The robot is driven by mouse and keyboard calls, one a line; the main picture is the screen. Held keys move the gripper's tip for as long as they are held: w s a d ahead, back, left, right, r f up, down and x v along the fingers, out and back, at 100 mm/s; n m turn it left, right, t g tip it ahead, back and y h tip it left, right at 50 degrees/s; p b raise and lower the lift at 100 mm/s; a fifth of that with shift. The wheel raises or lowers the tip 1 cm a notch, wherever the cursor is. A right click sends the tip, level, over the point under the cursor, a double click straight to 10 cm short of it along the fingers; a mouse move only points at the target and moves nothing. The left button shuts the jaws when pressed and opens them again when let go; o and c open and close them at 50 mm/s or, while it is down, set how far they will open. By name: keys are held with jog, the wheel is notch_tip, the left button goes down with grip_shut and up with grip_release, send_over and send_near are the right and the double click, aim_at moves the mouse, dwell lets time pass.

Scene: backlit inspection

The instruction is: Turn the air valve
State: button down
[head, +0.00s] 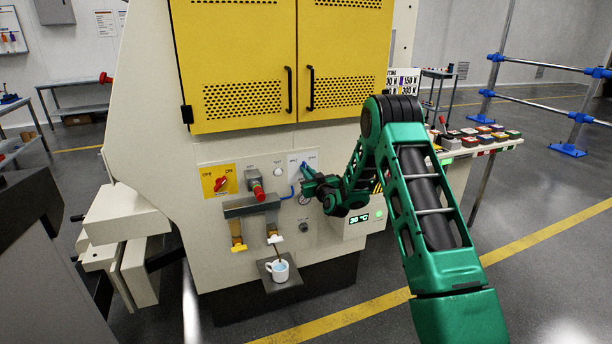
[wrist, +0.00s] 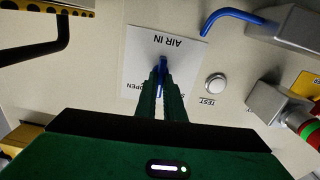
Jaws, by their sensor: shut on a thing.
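The air valve's blue lever (wrist: 162,64) stands in front of a white plate (wrist: 140,55) marked "AIR IN" and "OPEN", seen upside down in the wrist view. My gripper (wrist: 161,78) is shut on the lever, and its green fingers hide most of it. In the head view my gripper (head: 310,179) is at the machine's front panel, in front of the white plate (head: 312,157). The lever's exact angle is hard to tell behind the fingers.
In the head view, a red rotary switch (head: 220,184) is to the left.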

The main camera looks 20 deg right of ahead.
jog(key=shift+d+f+m, duration=0.1)
jog(key=shift+d+m, duration=0.05)
jog(key=shift+m, duration=2.3)
jog(key=shift+d+f+m, duration=0.1)
jog(key=shift+m, duration=2.35)
jog(key=c, duration=1.9)
grip_release()
jog(key=shift+o, duration=0.2)
jog(key=shift+r, duration=0.1)
jog(key=s, duration=1)
jog(key=shift+s, duration=0.3)
